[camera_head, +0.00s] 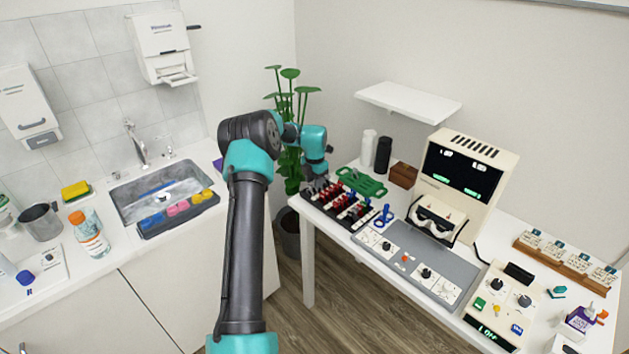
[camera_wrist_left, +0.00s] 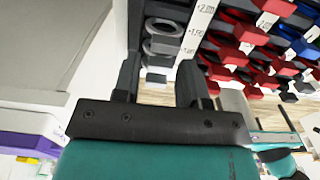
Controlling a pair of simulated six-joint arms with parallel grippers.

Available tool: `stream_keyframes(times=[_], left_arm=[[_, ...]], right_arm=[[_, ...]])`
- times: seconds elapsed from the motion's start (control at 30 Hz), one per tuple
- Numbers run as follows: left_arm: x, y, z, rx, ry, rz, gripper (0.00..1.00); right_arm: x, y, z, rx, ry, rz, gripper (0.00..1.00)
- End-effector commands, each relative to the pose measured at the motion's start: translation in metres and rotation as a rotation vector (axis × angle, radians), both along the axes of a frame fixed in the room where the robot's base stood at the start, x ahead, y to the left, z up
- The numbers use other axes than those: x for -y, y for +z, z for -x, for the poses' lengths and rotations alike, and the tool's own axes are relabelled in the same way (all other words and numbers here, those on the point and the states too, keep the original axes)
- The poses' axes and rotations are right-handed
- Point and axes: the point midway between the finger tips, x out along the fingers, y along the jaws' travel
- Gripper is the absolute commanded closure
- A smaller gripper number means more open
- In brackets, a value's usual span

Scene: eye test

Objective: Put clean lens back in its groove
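A black lens rack (camera_head: 342,207) with rows of red-, blue- and dark-handled lenses stands at the left end of the white table. In the left wrist view, dark grey lenses (camera_wrist_left: 163,38) sit in a row beside a white strip with printed powers, and red lenses (camera_wrist_left: 235,50) sit to its right. My left gripper (camera_head: 318,178) is over the rack's far left end. In the left wrist view its two fingers (camera_wrist_left: 158,84) are apart, with no lens seen held between them. A blue round-framed piece (camera_head: 385,215) stands at the rack's right end. I cannot tell which lens is the clean one.
A green tray (camera_head: 362,181) lies behind the rack. A grey panel (camera_head: 420,262) and a cream test machine (camera_head: 465,180) stand to the right. A sink (camera_head: 160,190) and a bottle (camera_head: 90,235) are on the left counter. A floor gap separates counter and table.

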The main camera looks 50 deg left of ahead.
Motion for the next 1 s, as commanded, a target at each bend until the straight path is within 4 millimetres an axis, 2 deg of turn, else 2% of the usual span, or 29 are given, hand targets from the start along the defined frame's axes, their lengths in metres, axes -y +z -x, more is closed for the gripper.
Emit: stream_keyframes(times=[0.03, 0.13, 0.4, 0.57, 0.77, 1.0], left_arm=[[0.000, 0.000, 0.000, 0.000, 0.000, 0.000, 0.56], [0.000, 0.000, 0.000, 0.000, 0.000, 0.000, 0.47], [0.000, 0.001, 0.000, 0.000, 0.000, 0.000, 0.46], [0.000, 0.010, 0.000, 0.001, 0.000, -0.001, 0.46], [0.000, 0.039, -0.001, 0.004, 0.000, -0.002, 0.46], [0.000, 0.085, -0.001, 0.003, 0.001, -0.002, 0.46]], right_arm=[[0.000, 0.000, 0.000, 0.000, 0.000, 0.000, 0.44], [0.000, 0.000, 0.000, 0.000, 0.000, 0.000, 0.44], [0.000, 0.000, 0.000, 0.000, 0.000, 0.000, 0.44], [0.000, 0.000, 0.000, 0.000, 0.000, 0.000, 0.44], [0.000, 0.000, 0.000, 0.000, 0.000, 0.000, 0.44], [0.000, 0.000, 0.000, 0.000, 0.000, 0.000, 0.44]])
